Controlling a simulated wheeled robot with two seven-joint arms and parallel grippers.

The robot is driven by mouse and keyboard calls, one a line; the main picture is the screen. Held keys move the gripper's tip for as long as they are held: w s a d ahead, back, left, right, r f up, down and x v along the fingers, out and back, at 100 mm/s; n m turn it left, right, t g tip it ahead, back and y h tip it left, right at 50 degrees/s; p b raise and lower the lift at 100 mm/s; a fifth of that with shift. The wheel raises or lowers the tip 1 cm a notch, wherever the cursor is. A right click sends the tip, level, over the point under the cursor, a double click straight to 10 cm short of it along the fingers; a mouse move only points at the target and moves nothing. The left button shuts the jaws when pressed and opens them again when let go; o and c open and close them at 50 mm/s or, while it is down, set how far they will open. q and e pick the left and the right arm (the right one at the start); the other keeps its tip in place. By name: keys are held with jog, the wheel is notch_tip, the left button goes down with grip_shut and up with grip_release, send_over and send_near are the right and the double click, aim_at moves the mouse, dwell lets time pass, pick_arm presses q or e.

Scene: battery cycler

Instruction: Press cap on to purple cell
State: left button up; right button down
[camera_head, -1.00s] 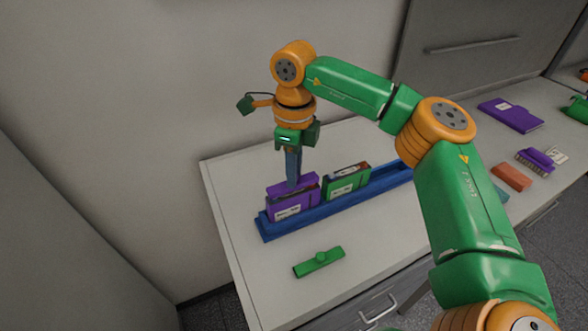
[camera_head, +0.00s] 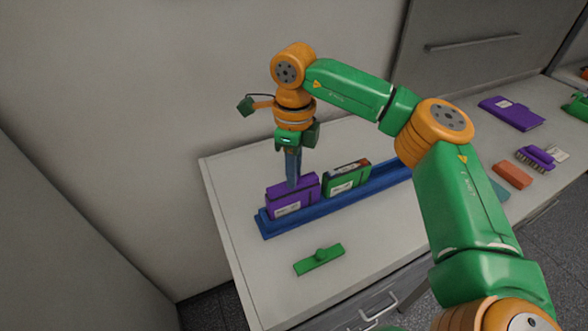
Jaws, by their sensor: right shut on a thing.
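The purple cell (camera_head: 292,206) stands upright at the left end of a long blue tray (camera_head: 268,230). A purple cap (camera_head: 308,182) sits on top of it, apparently flush, with no clear gap showing. My right gripper (camera_head: 293,184) points straight down from above, its fingers shut on the purple cap. The fingers hide part of the cap's top and its grip. My left gripper is not in view.
A green cell (camera_head: 346,182) stands in the tray just right of the purple one. A green cap (camera_head: 319,259) lies on the table in front. Purple, orange and other parts lie at the right, including a flat purple piece (camera_head: 511,113). The front-left table is clear.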

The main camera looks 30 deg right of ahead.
jog(key=c, duration=0.7)
grip_release()
jog(key=shift+o, duration=0.2)
jog(key=o, duration=0.4)
jog(key=shift+o, duration=0.2)
notch_tip(320, 180, up, 5)
jog(key=p, duration=0.4)
jog(key=shift+r, duration=1)
grip_shut()
